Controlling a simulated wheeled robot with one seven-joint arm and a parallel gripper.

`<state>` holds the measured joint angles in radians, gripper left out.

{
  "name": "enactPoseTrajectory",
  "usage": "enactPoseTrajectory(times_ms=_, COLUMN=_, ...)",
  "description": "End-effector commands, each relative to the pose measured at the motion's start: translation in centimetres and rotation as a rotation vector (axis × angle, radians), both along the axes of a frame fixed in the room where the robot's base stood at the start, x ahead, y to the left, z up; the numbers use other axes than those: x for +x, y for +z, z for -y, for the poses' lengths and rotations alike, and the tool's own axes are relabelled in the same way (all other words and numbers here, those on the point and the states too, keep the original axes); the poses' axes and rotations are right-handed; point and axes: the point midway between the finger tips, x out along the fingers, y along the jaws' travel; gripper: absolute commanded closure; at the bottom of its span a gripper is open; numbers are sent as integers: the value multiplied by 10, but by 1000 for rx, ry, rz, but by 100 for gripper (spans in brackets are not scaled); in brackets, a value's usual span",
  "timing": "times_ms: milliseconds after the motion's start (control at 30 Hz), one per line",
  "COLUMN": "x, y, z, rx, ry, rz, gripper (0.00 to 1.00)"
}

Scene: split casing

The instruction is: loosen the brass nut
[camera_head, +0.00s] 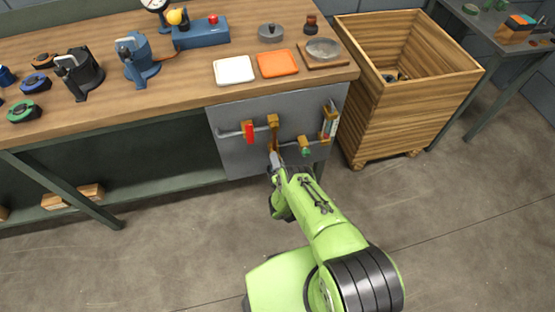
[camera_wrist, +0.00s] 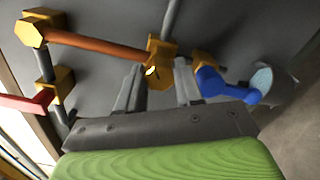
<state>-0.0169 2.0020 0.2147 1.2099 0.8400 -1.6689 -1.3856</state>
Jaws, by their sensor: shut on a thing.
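The brass nut (camera_wrist: 158,50) sits in the wrist view at the right end of a copper tube (camera_wrist: 98,47), with a grey pipe rising behind it. My gripper (camera_wrist: 158,78) has one finger on each side of the nut and is shut on it. Whether the nut has turned cannot be told. A second brass hexagonal fitting (camera_wrist: 32,32) is at the tube's left end. In the head view my gripper (camera_head: 274,158) is at the grey panel (camera_head: 230,152), below an upper brass fitting (camera_head: 272,120); the gripped nut is largely hidden there.
A red handle (camera_head: 249,132) is left of the tube. A blue handle (camera_wrist: 225,86) on a brass body (camera_wrist: 204,62) is close to my right finger. A green-tipped part (camera_head: 306,152) is at the panel's right. The workbench (camera_head: 190,90) overhangs; a wooden crate (camera_head: 400,120) stands right.

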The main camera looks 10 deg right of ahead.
Motion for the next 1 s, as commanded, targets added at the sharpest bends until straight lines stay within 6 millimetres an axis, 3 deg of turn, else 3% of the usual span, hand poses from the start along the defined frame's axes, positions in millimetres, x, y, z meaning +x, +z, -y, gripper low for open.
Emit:
enactPoseTrajectory(times_ms=600, x=-1, y=-3, z=1, rx=-553, ry=-1, rz=-3, gripper=95)
enactPoseTrajectory(times_ms=1000, x=-1, y=-3, z=1, rx=-748, ry=0, rz=-4, gripper=95)
